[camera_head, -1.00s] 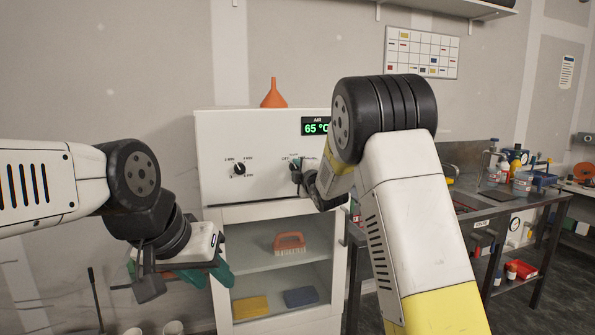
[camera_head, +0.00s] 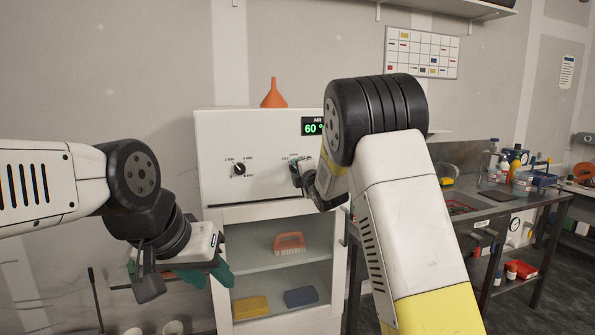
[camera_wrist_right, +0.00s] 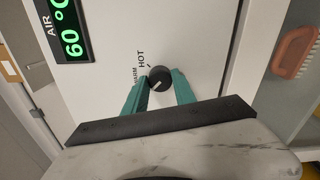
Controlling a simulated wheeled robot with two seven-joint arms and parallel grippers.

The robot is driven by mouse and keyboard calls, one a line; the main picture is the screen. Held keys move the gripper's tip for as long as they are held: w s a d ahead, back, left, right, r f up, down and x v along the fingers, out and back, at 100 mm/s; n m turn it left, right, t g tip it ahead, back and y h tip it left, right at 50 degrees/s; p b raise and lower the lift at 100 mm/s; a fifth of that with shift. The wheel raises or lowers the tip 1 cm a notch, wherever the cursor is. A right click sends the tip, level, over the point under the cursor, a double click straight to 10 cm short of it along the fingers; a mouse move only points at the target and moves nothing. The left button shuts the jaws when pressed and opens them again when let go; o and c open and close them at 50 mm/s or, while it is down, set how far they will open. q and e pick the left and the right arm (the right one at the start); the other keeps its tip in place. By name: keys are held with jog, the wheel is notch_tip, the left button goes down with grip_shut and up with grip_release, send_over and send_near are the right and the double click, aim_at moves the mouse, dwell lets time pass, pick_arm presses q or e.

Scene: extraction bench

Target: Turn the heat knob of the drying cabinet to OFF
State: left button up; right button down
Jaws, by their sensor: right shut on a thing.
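The white drying cabinet (camera_head: 255,130) stands ahead, its green AIR display (camera_head: 313,128) reading 60. My right gripper (camera_head: 298,173) is at the right-hand knob on its front panel. In the right wrist view, its teal fingers (camera_wrist_right: 159,92) are shut on the round dark heat knob (camera_wrist_right: 160,75), one on each side. WARM and HOT are printed beside the knob; OFF is not readable there. In the head view the gripper mostly hides this knob. My left gripper (camera_head: 206,275) is empty, low at the left, its teal fingers apart.
A second dark knob (camera_head: 239,169) is on the panel's left. An orange funnel (camera_head: 273,94) stands on top of the cabinet. A brush (camera_head: 289,243), a yellow block (camera_head: 250,307) and a blue block (camera_head: 300,297) lie on shelves below. A cluttered bench (camera_head: 500,205) stands at the right.

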jog(key=c, duration=1)
grip_release()
jog(key=v, duration=0.7)
jog(key=shift+s+d, duration=0.1)
jog(key=shift+s, duration=0.25)
